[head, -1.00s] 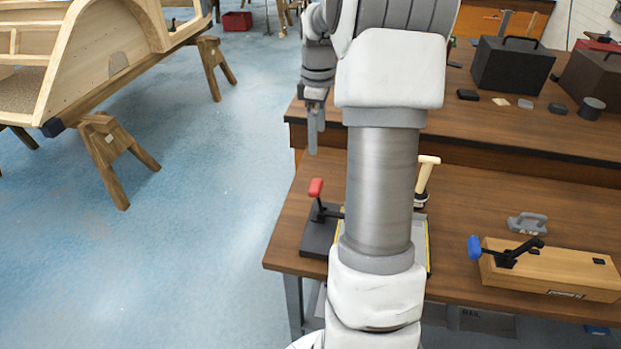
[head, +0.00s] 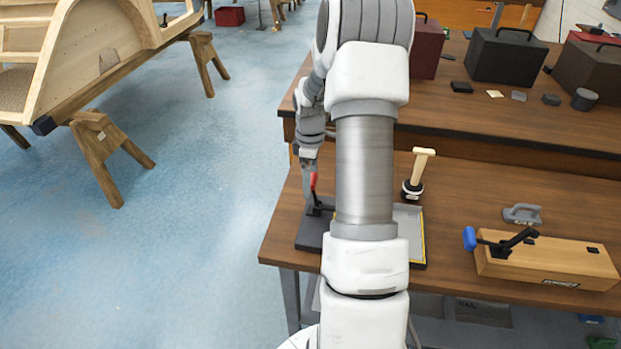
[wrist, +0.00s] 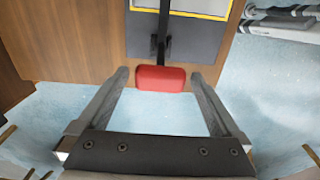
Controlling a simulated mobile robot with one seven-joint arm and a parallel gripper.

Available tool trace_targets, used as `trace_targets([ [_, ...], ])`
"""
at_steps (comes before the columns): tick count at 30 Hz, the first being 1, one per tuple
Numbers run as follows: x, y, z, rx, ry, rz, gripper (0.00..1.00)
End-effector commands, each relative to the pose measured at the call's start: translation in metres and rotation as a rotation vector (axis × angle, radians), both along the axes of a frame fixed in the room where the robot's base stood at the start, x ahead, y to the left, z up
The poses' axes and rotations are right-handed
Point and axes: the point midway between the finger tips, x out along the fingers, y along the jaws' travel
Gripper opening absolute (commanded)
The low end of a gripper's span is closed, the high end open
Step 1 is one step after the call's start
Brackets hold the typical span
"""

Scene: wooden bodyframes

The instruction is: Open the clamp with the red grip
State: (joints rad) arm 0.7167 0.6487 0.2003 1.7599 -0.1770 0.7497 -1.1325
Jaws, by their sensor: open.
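The clamp with the red grip (head: 313,183) stands on a dark base plate (head: 309,236) at the left front corner of the workbench. Part of it is hidden behind my arm. In the wrist view the red grip (wrist: 159,79) ends a black lever (wrist: 163,35). My gripper (wrist: 160,80) is open, and the red grip shows between its two fingertips with a gap on either side. In the head view my gripper (head: 309,172) is right at the red grip. I cannot tell whether the fingers touch it.
A blue-gripped clamp (head: 471,239) sits on a wooden block (head: 555,264) at the right. A mallet (head: 418,170) stands behind a yellow-edged tray (head: 424,250). Dark boxes (head: 505,54) stand on the raised back shelf.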

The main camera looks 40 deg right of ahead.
Motion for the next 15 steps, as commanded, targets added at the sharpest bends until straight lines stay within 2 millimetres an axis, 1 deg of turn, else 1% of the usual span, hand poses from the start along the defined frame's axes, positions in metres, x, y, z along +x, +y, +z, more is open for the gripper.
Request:
trace_targets([
  [8,-0.0002,0.0001,-0.0026,0.001,0.001,0.0,1.0],
  [9,-0.0002,0.0001,-0.0026,0.001,0.001,0.0,0.98],
  [11,-0.0002,0.0001,-0.0025,0.001,0.001,0.0,0.87],
  [15,-0.0002,0.0001,-0.0024,0.001,0.001,0.0,0.62],
])
